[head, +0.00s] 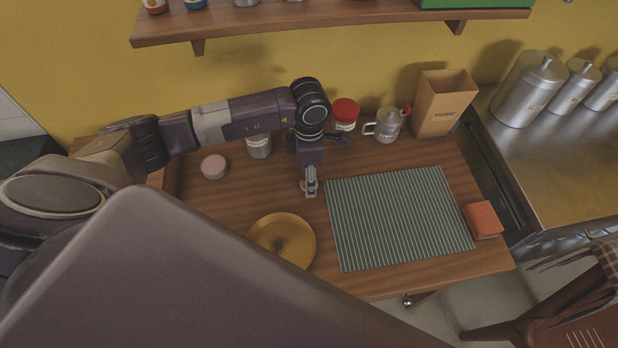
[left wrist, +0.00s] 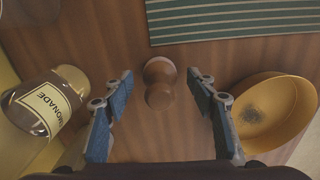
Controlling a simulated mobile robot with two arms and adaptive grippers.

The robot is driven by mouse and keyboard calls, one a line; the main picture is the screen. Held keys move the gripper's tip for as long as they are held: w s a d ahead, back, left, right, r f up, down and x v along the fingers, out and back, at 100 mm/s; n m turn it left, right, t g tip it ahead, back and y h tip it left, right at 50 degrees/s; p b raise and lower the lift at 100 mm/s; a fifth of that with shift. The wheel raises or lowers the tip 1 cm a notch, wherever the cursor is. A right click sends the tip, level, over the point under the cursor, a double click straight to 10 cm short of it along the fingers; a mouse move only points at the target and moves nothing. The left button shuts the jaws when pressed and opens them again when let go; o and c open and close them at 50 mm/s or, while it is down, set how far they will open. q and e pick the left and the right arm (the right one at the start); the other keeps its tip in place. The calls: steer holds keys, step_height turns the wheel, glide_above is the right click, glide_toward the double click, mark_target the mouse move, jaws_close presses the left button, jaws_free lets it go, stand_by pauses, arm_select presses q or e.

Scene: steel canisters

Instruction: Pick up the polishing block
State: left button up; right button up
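An orange-red block (head: 484,219), which looks like the polishing block, lies at the right end of the wooden table, beside the striped mat (head: 400,218). My left gripper (head: 310,190) points down over the table, left of the mat and well away from that block. In the left wrist view my left gripper (left wrist: 160,78) is open, its two blue-padded fingers apart. A small turned wooden piece with a round knob (left wrist: 159,95) stands between and beyond the fingers; I cannot tell that they touch it. My right gripper is not in view.
A yellow-brown dish (head: 282,240) sits just in front of my gripper. A lemonade jar (left wrist: 45,105), red-lidded jar (head: 345,112), glass mug (head: 387,124) and cardboard box (head: 445,103) line the back. A shelf (head: 330,28) hangs above. The mat is bare.

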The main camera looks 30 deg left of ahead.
arm_select(q)
steer(key=c, duration=1.1)
steer(key=shift+r, duration=0.1)
steer(key=shift+c, duration=0.2)
step_height(320, 180, up, 20)
steer(key=b, duration=0.2)
